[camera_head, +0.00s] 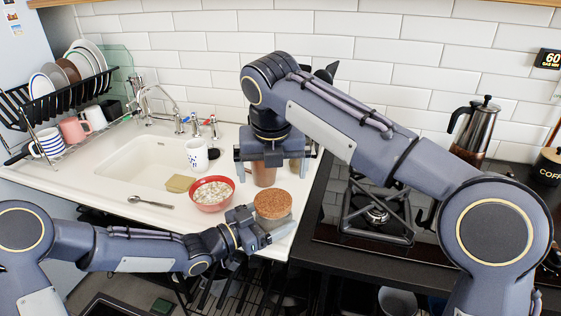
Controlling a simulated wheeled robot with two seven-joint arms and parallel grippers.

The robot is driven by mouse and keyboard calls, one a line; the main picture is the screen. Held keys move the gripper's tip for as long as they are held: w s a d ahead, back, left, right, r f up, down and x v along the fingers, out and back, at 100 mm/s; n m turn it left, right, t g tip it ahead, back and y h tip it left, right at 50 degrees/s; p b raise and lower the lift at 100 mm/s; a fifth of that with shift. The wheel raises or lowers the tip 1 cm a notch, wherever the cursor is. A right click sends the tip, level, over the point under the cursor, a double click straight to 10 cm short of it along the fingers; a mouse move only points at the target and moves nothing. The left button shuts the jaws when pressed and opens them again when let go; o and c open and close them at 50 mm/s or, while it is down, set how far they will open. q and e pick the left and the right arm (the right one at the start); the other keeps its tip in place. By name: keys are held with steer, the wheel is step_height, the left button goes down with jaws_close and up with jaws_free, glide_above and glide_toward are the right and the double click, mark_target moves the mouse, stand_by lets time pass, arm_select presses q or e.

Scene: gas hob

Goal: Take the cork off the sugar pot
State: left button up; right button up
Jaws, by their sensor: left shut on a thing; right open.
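The sugar pot (276,224) is a small greyish pot at the front edge of the white worktop, right of the red bowl. Its round brown cork (273,204) sits on top of it. My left gripper (258,232) comes in from the left and is shut on the pot's body, below the cork. The fingers partly hide the pot, and I cannot tell whether its base touches the worktop. My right gripper (270,168) points down with its fingers wide apart, above and behind the cork in the picture. Nothing is held in it.
A brown cup-like thing (264,176) shows between the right fingers, partly hidden. A red bowl (212,206), a white mug (197,154), a sponge (179,184) and a spoon (150,202) lie left.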

mark_target(273, 200)
steer(key=x, duration=0.9)
steer(key=shift+f, duration=0.3)
